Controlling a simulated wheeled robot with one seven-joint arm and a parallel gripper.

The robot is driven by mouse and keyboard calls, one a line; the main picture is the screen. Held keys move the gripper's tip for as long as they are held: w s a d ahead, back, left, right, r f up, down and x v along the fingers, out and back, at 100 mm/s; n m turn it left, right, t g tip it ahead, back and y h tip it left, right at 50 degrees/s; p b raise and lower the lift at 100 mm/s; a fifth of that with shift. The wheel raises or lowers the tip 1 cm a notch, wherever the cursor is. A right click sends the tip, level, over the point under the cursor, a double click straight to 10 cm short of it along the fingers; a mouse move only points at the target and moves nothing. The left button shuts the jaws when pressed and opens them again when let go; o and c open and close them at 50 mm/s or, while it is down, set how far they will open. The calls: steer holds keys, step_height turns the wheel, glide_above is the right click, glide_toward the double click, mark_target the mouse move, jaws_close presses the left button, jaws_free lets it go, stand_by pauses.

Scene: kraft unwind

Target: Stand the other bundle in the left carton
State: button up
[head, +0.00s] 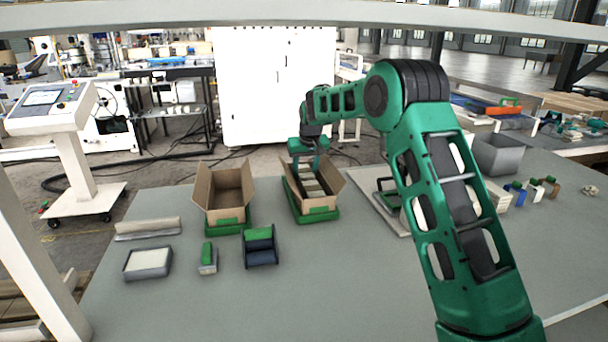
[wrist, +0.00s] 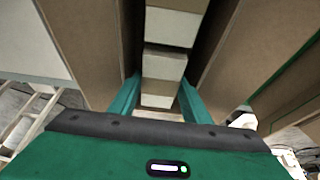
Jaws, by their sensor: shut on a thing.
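The left carton (head: 211,219) stands open on a green base, and no bundle shows inside it from here. The right carton (head: 293,203) is open beside it, with several pale bundles (head: 310,186) in a row inside. My gripper (head: 307,167) reaches down into the far end of the right carton. In the wrist view my gripper's (wrist: 160,82) green fingers are shut on a pale bundle (wrist: 160,67), one on each side. The bundle's lower part is hidden, so I cannot tell whether it is lifted.
Brown carton flaps (wrist: 85,45) rise close on both sides of my fingers. A green and dark blue holder (head: 261,252), a small green-topped block (head: 208,257) and a grey tray (head: 148,275) stand at the front left. A grey bin (head: 499,153) is at the right. The front table middle is clear.

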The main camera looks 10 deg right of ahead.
steer(key=shift+f, duration=0.2)
steer(key=o, duration=0.9)
steer(key=shift+o, duration=0.2)
